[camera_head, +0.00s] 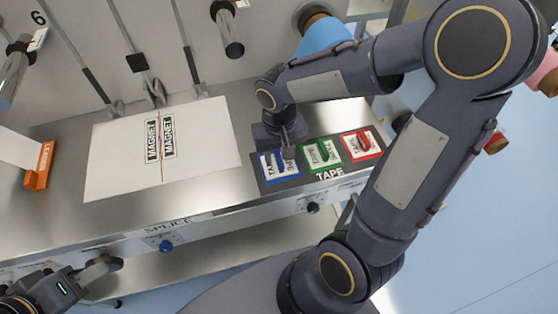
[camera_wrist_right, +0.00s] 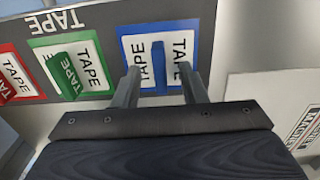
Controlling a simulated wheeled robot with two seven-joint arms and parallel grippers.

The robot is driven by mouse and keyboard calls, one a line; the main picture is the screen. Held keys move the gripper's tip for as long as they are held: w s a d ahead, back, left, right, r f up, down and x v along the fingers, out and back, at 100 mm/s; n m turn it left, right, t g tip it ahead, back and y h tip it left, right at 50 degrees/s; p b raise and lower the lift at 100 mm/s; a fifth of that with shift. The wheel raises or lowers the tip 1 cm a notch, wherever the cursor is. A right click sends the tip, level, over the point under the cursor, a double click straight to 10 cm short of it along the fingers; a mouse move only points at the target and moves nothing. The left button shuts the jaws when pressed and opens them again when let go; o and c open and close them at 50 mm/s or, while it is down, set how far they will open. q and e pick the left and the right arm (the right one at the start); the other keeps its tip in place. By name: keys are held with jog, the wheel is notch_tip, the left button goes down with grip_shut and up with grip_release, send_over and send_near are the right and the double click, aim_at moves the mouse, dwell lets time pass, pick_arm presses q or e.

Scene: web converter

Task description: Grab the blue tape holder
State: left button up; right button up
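The blue tape holder (camera_head: 269,164) sits at the left end of the dark TAPE panel on the bench edge. In the right wrist view it is a blue-framed white label with an upright blue grip (camera_wrist_right: 158,62) in its middle. My right gripper (camera_head: 287,150) is over it and partly hides it in the head view. In the wrist view the right gripper's two fingers (camera_wrist_right: 160,78) are apart, one on each side of the blue grip, with gaps visible. My left gripper (camera_head: 112,262) is at the lower left, below the bench edge, away from the holder; its opening is unclear.
Green (camera_head: 322,155) and red (camera_head: 361,144) tape holders sit beside the blue one on the panel. A white MAGNET board (camera_head: 110,170) lies to the left, with an orange block (camera_head: 39,170) further left. A blue roll (camera_head: 325,38) stands behind my right arm.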

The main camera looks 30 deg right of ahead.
jog(key=shift+f, duration=0.25)
grip_shut()
jog(key=shift+r, duration=0.1)
